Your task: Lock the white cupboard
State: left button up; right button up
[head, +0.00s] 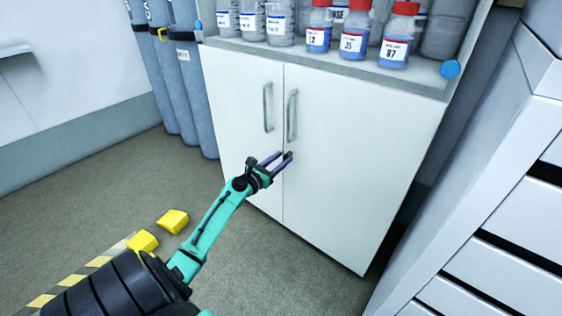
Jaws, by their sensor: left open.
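The white cupboard (345,160) stands ahead with both doors closed. Its left door (232,105) and right door each carry a grey vertical bar handle, the left handle (267,108) and the right handle (292,116), on either side of the middle seam. My left gripper (285,157) is open and empty in front of the doors, just below the handles and near the seam. I cannot tell whether its fingertips touch the door. No lock or key can be made out. My right gripper is not in view.
Bottles with red caps (353,30) and clear labelled jars (280,22) stand on the shelf above the doors. Grey gas cylinders (182,80) stand to the left. A white drawer unit (500,215) is close on the right. Yellow blocks (172,221) lie at lower left.

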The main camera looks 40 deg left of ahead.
pick_arm(q)
jog(key=shift+w, duration=0.1)
jog(key=shift+c, duration=0.3)
grip_shut()
